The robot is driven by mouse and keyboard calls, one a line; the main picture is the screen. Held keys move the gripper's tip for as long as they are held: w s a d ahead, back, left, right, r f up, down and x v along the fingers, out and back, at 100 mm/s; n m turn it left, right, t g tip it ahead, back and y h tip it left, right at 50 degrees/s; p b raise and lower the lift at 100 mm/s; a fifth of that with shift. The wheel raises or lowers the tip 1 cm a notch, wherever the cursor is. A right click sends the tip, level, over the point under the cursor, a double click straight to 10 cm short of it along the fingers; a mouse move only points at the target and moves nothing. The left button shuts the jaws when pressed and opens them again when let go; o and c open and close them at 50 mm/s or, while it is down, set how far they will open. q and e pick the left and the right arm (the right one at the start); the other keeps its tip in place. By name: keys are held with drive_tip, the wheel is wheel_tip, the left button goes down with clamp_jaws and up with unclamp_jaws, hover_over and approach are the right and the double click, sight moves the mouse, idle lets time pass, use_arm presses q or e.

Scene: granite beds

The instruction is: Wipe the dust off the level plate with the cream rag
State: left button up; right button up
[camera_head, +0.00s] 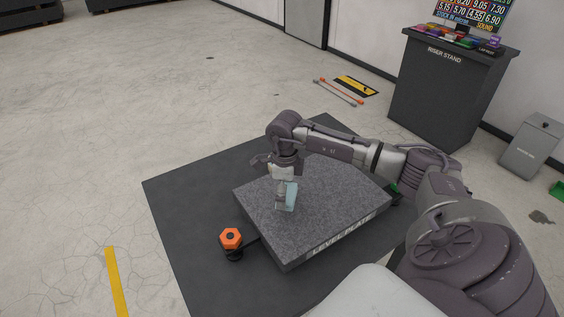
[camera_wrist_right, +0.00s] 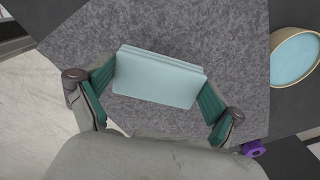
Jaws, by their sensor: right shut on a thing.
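The level plate (camera_head: 335,205) is a grey speckled slab lying on a dark mat, with "LEVEL PLATE" on its front edge. My right gripper (camera_head: 285,196) points down over the left-middle part of the plate. It is shut on a pale blue folded rag (camera_head: 291,195); no cream rag shows. In the right wrist view the rag (camera_wrist_right: 158,82) sits between the green finger pads of the gripper (camera_wrist_right: 158,88), above or on the plate (camera_wrist_right: 220,40); I cannot tell if it touches. Dust cannot be told apart from the speckle. My left gripper is not in view.
The right wrist view shows a round tan-rimmed thing, pale blue inside (camera_wrist_right: 295,58), and a purple knob (camera_wrist_right: 255,149). A dark riser stand (camera_head: 445,85) stands behind right.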

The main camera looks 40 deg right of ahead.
wheel_tip(320, 180, up, 2)
drive_tip(key=shift+p, duration=0.4)
drive_tip(key=shift+a+r+p, duration=0.15)
drive_tip(key=shift+r+p, duration=0.3)
drive_tip(key=shift+r, duration=0.45)
